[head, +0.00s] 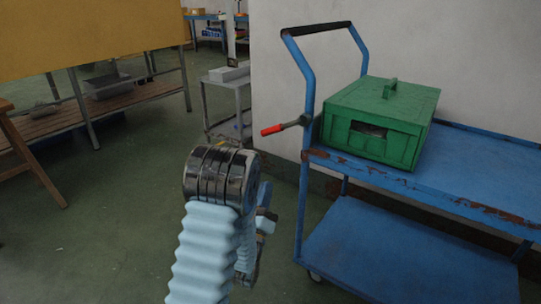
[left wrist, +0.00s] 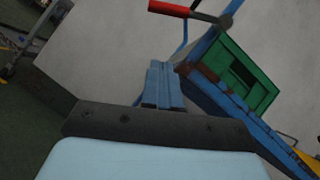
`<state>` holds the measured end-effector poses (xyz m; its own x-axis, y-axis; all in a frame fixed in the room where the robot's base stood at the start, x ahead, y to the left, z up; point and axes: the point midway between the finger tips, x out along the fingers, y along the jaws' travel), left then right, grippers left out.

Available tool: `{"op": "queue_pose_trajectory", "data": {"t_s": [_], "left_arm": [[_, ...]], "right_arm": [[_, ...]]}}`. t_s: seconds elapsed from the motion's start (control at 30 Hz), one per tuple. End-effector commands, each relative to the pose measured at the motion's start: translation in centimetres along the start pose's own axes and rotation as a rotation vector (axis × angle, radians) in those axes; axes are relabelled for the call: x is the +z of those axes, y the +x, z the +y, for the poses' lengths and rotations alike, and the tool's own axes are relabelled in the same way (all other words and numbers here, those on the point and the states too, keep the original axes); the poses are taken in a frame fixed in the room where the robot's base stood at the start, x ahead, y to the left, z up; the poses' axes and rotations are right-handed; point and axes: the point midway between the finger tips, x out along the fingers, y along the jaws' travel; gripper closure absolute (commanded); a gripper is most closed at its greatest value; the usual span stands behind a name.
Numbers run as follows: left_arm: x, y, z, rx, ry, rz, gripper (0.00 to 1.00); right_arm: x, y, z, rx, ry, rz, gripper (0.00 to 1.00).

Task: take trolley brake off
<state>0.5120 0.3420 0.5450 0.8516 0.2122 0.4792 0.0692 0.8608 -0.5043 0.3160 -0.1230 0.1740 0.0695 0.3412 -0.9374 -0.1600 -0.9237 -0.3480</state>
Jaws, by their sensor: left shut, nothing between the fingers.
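The blue trolley (head: 400,185) stands at the right of the head view and also shows in the left wrist view (left wrist: 215,92). A brake lever with a red grip (head: 271,130) sticks out to the left from its handle post. In the left wrist view the red grip (left wrist: 169,9) is at the top edge. My left gripper (head: 264,195) is below the lever in the head view, mostly hidden behind my wrist. In the left wrist view its blue fingers (left wrist: 162,72) are together and empty, apart from the lever. My right gripper is not in view.
A green metal box (head: 380,118) sits on the trolley's top shelf, close to the post. A grey side table (head: 228,95) stands behind by the white wall. A workbench (head: 100,105) is at the left. The green floor between is clear.

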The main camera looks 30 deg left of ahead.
Motion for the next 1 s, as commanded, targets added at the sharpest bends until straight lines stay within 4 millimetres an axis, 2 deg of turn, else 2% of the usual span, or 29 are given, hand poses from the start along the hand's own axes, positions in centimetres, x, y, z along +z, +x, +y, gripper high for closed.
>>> {"op": "queue_pose_trajectory", "data": {"t_s": [0.3,0.47,0.9,1.0], "left_arm": [[0.1,0.1,-0.1,-0.002,0.007,-0.004,1.00],[0.2,1.2,-0.1,-0.003,0.006,-0.005,1.00],[0.2,10.1,-0.1,-0.003,0.006,-0.005,1.00],[1.4,11.3,-0.1,-0.001,0.005,-0.006,1.00]], "right_arm": [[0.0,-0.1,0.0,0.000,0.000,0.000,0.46],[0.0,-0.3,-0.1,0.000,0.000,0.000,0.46],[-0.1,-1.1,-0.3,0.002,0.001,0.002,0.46],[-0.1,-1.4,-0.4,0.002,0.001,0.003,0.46]]}}
